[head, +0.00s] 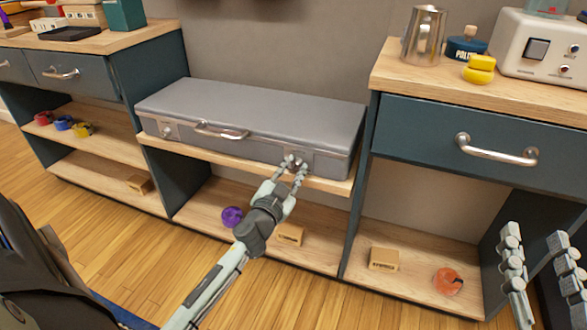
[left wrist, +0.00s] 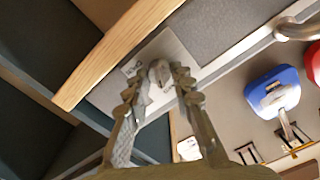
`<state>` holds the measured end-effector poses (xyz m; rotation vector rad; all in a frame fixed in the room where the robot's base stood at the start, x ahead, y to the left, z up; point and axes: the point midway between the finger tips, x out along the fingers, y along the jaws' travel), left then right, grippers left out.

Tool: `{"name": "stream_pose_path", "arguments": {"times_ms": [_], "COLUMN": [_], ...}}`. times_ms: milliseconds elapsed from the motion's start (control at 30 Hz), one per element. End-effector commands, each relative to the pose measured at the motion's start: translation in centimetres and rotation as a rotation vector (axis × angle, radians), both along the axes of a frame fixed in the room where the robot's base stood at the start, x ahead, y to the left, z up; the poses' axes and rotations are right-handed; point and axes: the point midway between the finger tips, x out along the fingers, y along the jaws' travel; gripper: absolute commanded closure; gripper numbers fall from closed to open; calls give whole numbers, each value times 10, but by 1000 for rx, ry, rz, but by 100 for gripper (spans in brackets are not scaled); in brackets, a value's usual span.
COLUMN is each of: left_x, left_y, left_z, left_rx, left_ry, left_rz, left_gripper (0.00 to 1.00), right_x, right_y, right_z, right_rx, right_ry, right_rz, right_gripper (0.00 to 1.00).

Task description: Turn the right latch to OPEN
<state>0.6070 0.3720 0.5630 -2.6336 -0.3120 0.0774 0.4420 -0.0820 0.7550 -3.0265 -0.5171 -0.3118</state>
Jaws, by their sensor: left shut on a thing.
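A closed grey case (head: 250,110) lies on the middle wooden shelf, with a metal handle (head: 221,131) on its front. Its left latch (head: 166,131) is a small round knob. The right latch sits near the case's front right corner, largely covered by my gripper in the head view. My left gripper (head: 295,164) is shut on this knob, one finger on each side. My right gripper (head: 536,238) is open and empty at the lower right.
A cabinet with a drawer handle (head: 497,151) stands right of the case; its top holds a metal jug (head: 424,35) and a white device (head: 540,45). A purple roll (head: 232,216) and wooden blocks (head: 290,235) lie on lower shelves. The floor in front is clear.

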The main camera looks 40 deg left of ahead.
Motion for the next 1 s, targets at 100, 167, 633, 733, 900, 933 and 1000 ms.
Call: {"name": "stream_pose_path", "arguments": {"times_ms": [100, 167, 633, 733, 900, 933, 1000], "left_x": [0, 0, 0, 0, 0, 0, 0], "left_y": [0, 0, -1, -1, -1, -1, -1], "left_z": [-1, -1, -2, -3, -3, -3, -3], "left_rx": [105, 160, 597, 687, 823, 844, 891], "left_ry": [26, 40, 146, 167, 200, 206, 217], "left_rz": [1, 1, 0, 1, 0, 0, 0], "left_gripper": [100, 100, 100, 100, 100, 100, 100], "right_x": [0, 0, 2, 2, 3, 3, 3], "right_y": [0, 0, -2, -3, -3, -3, -3], "right_z": [0, -1, -4, -5, -5, -5, -5], "right_rx": [-1, -2, -12, -13, -14, -14, -14], "right_ry": [2, 6, 21, 23, 25, 25, 26], "right_rz": [0, 0, -5, -7, -8, -8, -7], "right_gripper": [60, 60, 60, 60, 60, 60, 60]}}
